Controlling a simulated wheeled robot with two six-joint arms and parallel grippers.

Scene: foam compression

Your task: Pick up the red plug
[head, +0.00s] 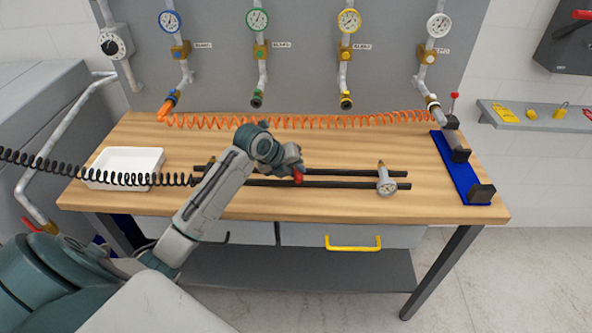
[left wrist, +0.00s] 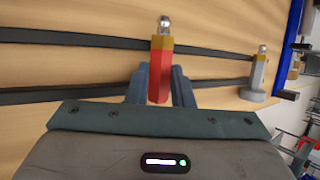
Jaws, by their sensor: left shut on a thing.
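The red plug (left wrist: 160,72) is between the fingers of my left gripper (left wrist: 160,88) in the left wrist view. It has a red body, a yellow collar and a silver tip that points away from the gripper. My left gripper is shut on it. In the head view the red plug (head: 298,176) shows as a small red piece at the end of my left gripper (head: 296,168), over the black rails on the workbench. I cannot tell whether the plug still touches the rails. My right gripper is in neither view.
Two black rails (head: 340,184) run along the wooden workbench (head: 330,207). A grey fitting (head: 386,181) stands on them at the right. A white tray (head: 125,161) is at left, a blue fixture (head: 457,171) at right. An orange coiled hose (head: 300,121) lies along the back.

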